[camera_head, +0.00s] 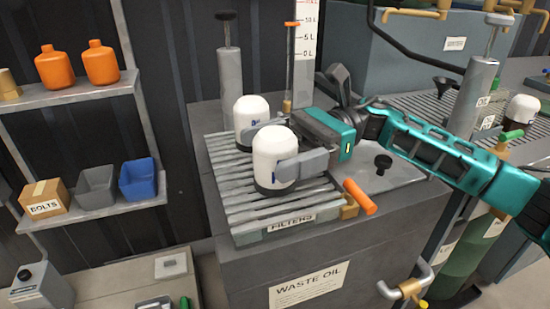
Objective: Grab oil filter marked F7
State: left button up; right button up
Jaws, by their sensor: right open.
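Two white oil filters with rounded tops and dark bases stand upright on the slatted FILTERS rack (240,205). One is the front filter (272,150); the other is the rear filter (250,110), just behind it. Each carries a small blue mark, partly covered and too small to read, so I cannot tell which is F7. My right gripper (268,152) reaches in from the right, open, with its grey fingers on either side of the front filter. One finger crosses its near right side; the other passes between the filters. I cannot tell whether they touch it. My left gripper is not in view.
A WASTE OIL tank (330,255) carries the rack, with an orange-handled valve (360,197) at its front right. A grey cylinder (229,90) stands behind the filters. Another white filter (523,108) is at far right. Shelves with orange bottles (101,63) and bins are left.

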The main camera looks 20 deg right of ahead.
jog(key=shift+c, duration=0.3)
jog(key=shift+c, duration=0.8)
jog(key=c, duration=1)
jog(key=shift+r, duration=0.15)
